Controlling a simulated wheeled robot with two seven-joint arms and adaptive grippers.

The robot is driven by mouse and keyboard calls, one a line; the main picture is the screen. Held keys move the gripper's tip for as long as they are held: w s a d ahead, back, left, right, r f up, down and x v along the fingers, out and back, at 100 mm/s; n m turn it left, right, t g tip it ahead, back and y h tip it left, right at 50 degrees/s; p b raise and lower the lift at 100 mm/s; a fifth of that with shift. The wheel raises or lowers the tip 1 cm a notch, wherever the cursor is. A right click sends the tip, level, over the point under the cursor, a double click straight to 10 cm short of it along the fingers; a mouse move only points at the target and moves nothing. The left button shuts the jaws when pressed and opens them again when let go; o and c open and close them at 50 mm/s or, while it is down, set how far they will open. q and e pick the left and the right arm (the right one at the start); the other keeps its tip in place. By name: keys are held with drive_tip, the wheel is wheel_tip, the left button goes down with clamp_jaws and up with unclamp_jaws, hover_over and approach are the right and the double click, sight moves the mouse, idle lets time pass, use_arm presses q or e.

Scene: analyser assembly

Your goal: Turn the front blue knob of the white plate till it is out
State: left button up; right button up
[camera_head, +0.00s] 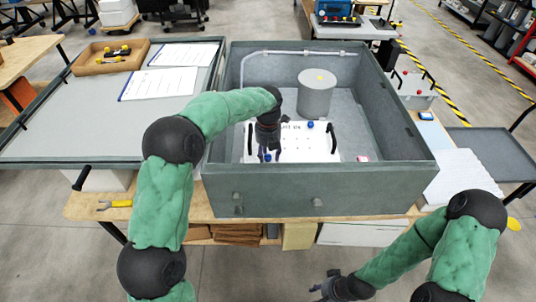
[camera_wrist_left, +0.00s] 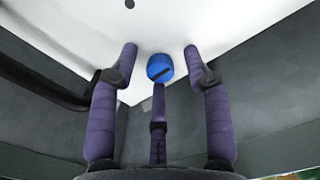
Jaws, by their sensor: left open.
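The white plate (camera_head: 317,147) lies in the grey open box, with black handles at its sides. Its front blue knob (camera_head: 267,158) is mostly hidden by my left gripper (camera_head: 269,150) in the head view. In the left wrist view, the front blue knob (camera_wrist_left: 160,68) has a dark slot and sits near the plate's corner. My left gripper's three open fingers (camera_wrist_left: 160,60) stand around it, two beside it and one just below; contact cannot be told. Another blue knob (camera_head: 310,125) is at the plate's back. My right gripper (camera_head: 330,286) is low in front of the table, its fingers unclear.
The box's front wall (camera_head: 310,193) rises between me and the plate. A grey cylinder (camera_head: 316,94) stands behind the plate, and a pale pipe (camera_head: 295,53) runs along the box's back. A small pink-and-white item (camera_head: 363,158) lies right of the plate.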

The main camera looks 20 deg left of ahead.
use_arm(q)
clamp_jaws()
drive_tip(key=shift+r, duration=0.1)
